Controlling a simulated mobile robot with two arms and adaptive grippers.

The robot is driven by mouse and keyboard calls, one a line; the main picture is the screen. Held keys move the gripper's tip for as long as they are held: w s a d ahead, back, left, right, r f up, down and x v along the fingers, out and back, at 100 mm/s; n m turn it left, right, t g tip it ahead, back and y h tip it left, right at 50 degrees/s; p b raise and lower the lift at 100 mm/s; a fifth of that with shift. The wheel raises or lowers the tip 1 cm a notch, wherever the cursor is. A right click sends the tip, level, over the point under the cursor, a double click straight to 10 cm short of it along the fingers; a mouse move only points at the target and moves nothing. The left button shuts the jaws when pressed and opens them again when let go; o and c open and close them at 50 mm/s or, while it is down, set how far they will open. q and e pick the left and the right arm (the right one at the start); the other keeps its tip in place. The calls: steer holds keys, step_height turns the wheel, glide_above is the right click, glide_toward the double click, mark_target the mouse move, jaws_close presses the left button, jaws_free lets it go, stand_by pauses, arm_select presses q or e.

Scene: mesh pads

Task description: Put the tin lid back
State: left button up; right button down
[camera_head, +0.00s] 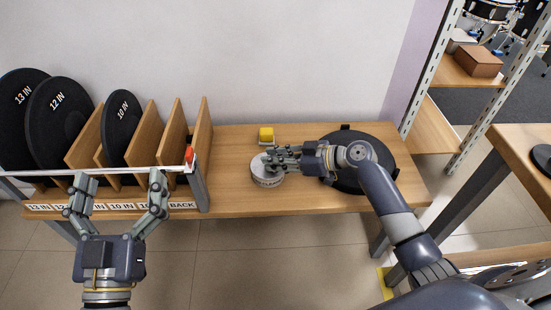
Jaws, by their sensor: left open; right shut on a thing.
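A round, pale grey tin (268,181) with lettering on its side stands on the wooden table, near the middle of the view. My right gripper (272,158) reaches in from the right and is shut on the tin lid (259,168) at the top of the tin. The fingers cover much of the lid, so I cannot tell whether it sits fully down on the tin. My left gripper (117,194) is open and empty, low at the left, in front of the labelled rack.
A yellow block (266,134) sits just behind the tin. A black round pad (376,176) lies right of it, partly under my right arm. A wooden rack (203,150) with black discs stands left. Bare table (228,145) lies between rack and tin.

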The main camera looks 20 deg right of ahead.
steer(key=c, duration=1.4)
jaws_free()
steer(key=shift+c, duration=0.2)
arm_select(q)
steer(key=shift+s+r+t, duration=0.15)
steer(key=shift+r+t, duration=0.15)
steer(key=shift+r, duration=0.25)
steer(key=shift+f, duration=0.15)
